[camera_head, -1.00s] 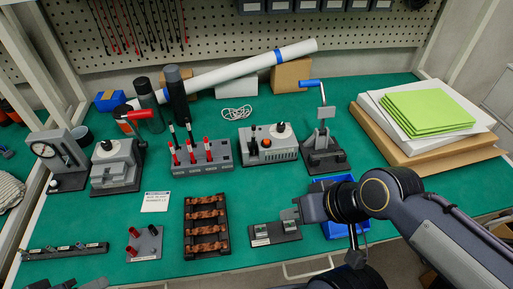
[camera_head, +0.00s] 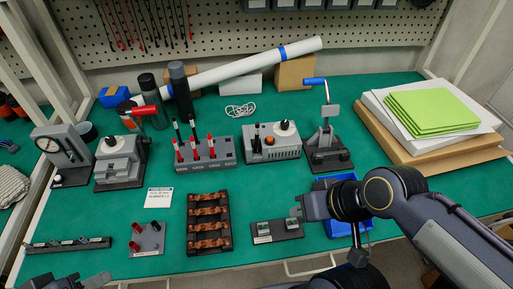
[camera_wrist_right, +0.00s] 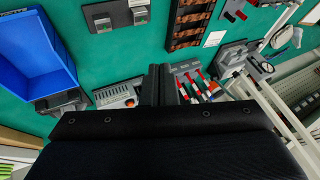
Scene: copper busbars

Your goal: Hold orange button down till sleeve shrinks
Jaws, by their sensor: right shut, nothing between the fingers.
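The unit also shows in the right wrist view (camera_wrist_right: 118,97), partly behind my gripper. My right gripper (camera_head: 296,212) is shut and empty, in front of the unit and apart from the button. My left gripper (camera_head: 96,281) is only partly in view at the bottom left edge; its jaw state is unclear. I cannot make out which part is the sleeve.
A rack with red-handled tools (camera_head: 205,154) stands left of the unit, a lever press (camera_head: 327,150) right of it. A tray of copper busbars (camera_head: 209,224), a small grey fixture (camera_head: 277,230) and a blue bin (camera_head: 333,222) are nearer.

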